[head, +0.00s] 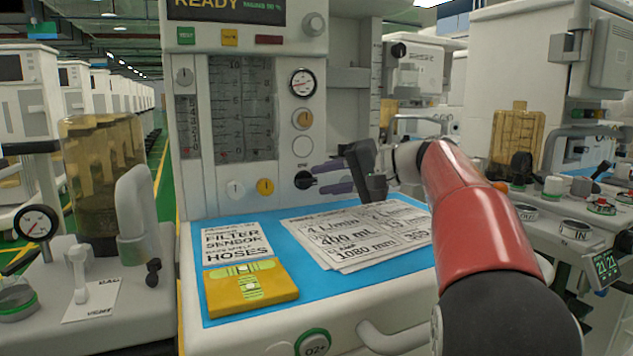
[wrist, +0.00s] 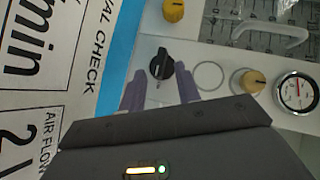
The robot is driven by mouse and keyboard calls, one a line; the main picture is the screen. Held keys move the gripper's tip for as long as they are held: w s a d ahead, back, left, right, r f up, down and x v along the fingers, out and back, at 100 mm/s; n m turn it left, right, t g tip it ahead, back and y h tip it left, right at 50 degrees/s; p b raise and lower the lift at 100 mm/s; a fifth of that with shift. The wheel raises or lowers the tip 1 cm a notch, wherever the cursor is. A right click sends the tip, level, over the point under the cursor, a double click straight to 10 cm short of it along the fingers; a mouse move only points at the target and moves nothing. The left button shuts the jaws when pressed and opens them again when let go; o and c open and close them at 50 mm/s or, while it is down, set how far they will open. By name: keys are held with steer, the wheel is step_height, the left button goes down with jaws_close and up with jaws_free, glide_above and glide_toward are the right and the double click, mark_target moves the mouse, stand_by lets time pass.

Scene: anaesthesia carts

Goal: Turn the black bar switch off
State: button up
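The black bar switch (head: 304,180) is a round black knob on the white machine front, at the lower right of the panel. In the wrist view the switch (wrist: 161,66) shows its raised bar running roughly up and down the picture. My gripper (head: 319,178) is just right of the switch in the head view, its two purple fingers pointing at it. In the wrist view the gripper (wrist: 161,82) is open, with a finger to each side of the switch's line. I see no clear contact. The small label by the switch is too small to read.
A yellow knob (head: 265,187) and a white knob (head: 235,188) sit left of the switch. Above it are a tan knob (head: 302,119) and a round gauge (head: 303,83). Below, a blue mat (head: 215,308) holds printed sheets (head: 350,235) and a yellow box (head: 250,287).

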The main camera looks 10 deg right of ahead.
mark_target(306, 182)
steer(key=shift+x, duration=1.4)
